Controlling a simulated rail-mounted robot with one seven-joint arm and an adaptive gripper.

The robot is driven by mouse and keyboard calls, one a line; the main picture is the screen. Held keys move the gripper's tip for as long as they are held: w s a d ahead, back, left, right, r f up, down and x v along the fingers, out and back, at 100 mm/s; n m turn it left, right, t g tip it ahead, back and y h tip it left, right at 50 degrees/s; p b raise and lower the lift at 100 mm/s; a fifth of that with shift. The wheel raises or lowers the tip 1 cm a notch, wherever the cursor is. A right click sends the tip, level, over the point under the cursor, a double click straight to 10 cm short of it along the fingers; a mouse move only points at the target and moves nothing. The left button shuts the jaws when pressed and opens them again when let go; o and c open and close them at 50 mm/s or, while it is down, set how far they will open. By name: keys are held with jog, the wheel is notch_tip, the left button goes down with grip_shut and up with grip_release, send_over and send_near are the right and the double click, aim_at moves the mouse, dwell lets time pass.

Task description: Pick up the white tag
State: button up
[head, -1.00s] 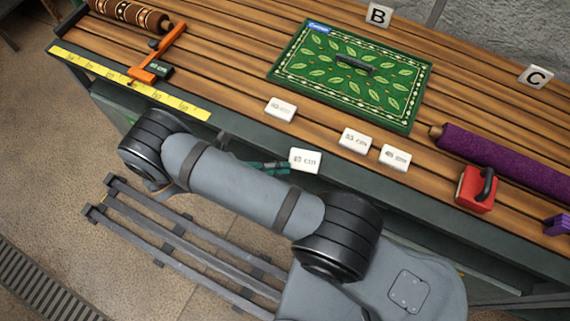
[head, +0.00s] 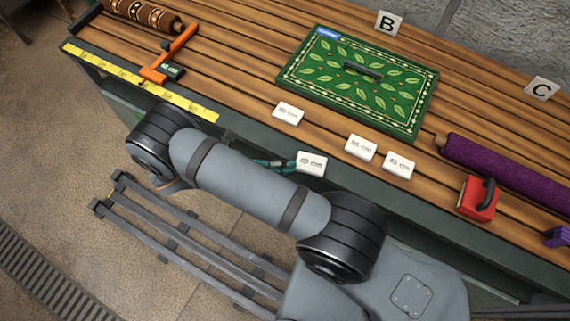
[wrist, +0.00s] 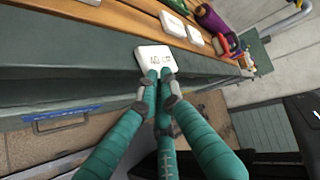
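A small white tag (head: 312,163) with a dark "cm" figure, seemingly 40, is at the bench's front edge. In the wrist view the same tag (wrist: 155,57) is at the tips of my gripper (wrist: 159,75). The teal fingers are close together and pinch the tag's near edge. In the head view my gripper (head: 276,163) reaches the tag from the left, mostly hidden behind my grey arm. Whether the tag still touches the bench is unclear. Three other white tags lie on the slats: one to the left (head: 288,113), two to the right (head: 361,147) (head: 399,164).
The slatted bench (head: 240,75) holds a green leaf-patterned rug (head: 330,92), a purple roll (head: 510,170), a red block with a black handle (head: 477,198), a yellow ruler (head: 140,83) and an orange frame (head: 172,55). Floor lies in front.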

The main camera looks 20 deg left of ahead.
jog(key=o, duration=0.5)
jog(key=shift+c, duration=0.2)
